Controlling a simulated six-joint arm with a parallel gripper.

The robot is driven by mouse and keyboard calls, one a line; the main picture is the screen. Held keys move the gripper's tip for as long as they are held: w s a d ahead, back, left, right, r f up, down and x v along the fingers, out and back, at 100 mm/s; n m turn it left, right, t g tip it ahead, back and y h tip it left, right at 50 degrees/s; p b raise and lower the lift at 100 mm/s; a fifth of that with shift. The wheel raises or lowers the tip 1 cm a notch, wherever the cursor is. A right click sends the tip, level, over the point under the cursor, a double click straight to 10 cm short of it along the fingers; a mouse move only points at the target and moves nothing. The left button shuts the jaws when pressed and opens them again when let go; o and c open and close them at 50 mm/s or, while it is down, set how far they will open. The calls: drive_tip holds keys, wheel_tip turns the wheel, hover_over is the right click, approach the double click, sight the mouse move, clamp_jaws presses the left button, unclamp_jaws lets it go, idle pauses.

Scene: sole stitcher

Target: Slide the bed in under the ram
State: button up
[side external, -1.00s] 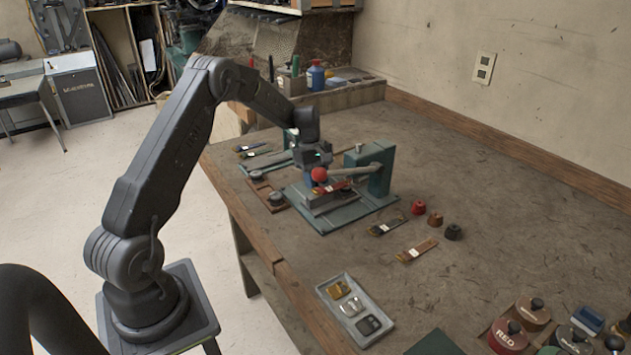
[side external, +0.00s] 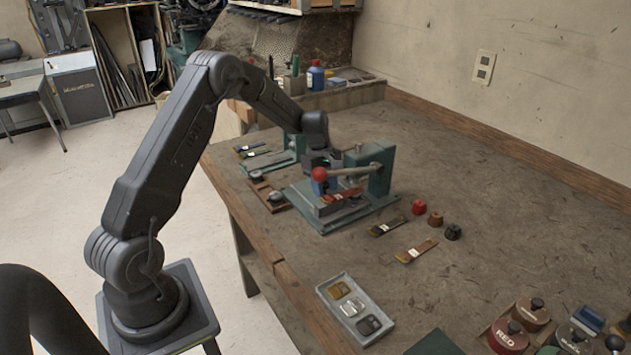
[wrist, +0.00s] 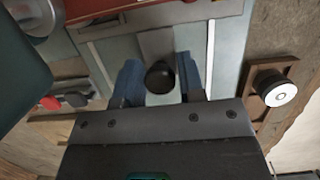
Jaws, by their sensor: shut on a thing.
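The stitcher stands on a green base plate (side external: 318,226) with a green post (side external: 381,170) and a lever ending in a red ball (side external: 319,174). The grey bed (side external: 325,209) sits low on the plate with a reddish strip (side external: 347,193) on top. In the wrist view the bed's edge (wrist: 190,12) lies ahead, between pale rails. My gripper (side external: 323,185) is low at the bed's near side. Its blue fingers, also in the wrist view (wrist: 160,88), are shut on a black knob (wrist: 161,76). The lever and my gripper partly hide the ram area.
A round weight on a wooden block (side external: 268,196) stands left of the stitcher. A grey tray (side external: 355,308) is nearer.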

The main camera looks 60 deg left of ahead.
drive_tip(key=o, duration=0.5)
drive_tip(key=shift+r, duration=0.15)
drive_tip(key=shift+d+v, duration=0.25)
drive_tip(key=shift+v, duration=0.75)
drive_tip(key=shift+d+v, duration=0.25)
drive_tip(key=shift+v, duration=0.75)
drive_tip(key=shift+d+v, duration=0.25)
drive_tip(key=shift+v, duration=0.75)
drive_tip(key=shift+a+r, duration=0.1)
drive_tip(key=shift+r, duration=0.1)
drive_tip(key=shift+a, duration=5.95)
